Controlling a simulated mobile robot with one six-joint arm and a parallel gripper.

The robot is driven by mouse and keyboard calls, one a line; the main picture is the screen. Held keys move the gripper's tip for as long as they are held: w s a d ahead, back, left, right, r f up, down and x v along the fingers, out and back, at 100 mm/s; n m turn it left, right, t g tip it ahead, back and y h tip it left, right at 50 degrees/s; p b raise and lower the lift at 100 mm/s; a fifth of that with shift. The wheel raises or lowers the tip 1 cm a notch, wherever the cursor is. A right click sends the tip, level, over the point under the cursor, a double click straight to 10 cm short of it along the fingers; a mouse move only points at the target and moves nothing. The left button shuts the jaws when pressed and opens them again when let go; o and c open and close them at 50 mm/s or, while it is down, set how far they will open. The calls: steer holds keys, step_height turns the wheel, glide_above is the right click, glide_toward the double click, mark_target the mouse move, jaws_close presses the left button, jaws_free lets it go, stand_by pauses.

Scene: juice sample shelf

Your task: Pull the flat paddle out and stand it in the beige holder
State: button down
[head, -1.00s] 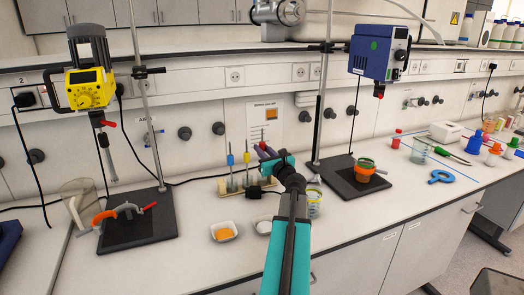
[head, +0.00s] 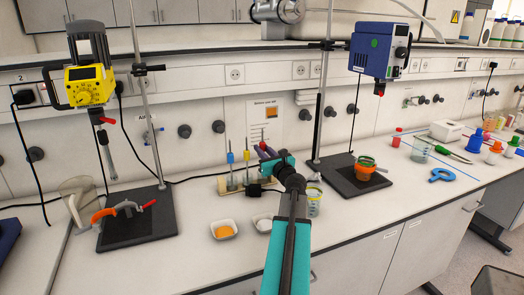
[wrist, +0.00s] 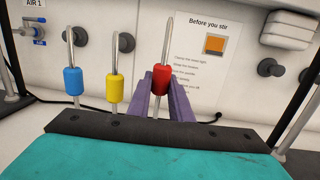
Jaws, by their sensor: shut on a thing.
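Blue-collared (wrist: 73,80) and yellow-collared (wrist: 115,89) rods stand side by side in the wrist view; the head view shows them upright in the beige holder (head: 222,192). My gripper (wrist: 161,76) has its purple fingers on either side of a red-collared rod (wrist: 164,50) and is shut on it, to the right of the yellow one. In the head view my gripper (head: 264,151) is at the holder's right end. The rods' lower ends are hidden in the wrist view, so I cannot tell which has the flat paddle or whether the held rod touches the holder.
A yellow stirrer (head: 91,86) on a stand is at left, a blue stirrer (head: 378,50) at right. An orange-banded pot (head: 366,170) stands on the right stand's base. The front bench edge is mostly clear.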

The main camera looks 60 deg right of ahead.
steer(key=shift+f+b, duration=0.75)
steer(key=shift+f, duration=0.25)
stand_by(0.5)
steer(key=c, duration=1.5)
jaws_free()
steer(key=shift+s+a, duration=0.1)
steer(key=b+v, duration=0.3)
steer(key=v, duration=0.8)
steer(key=shift+s+f+b, duration=0.1)
steer(key=shift+b, duration=0.3)
steer(key=shift+s+b, duration=0.15)
steer(key=shift+b, duration=0.75)
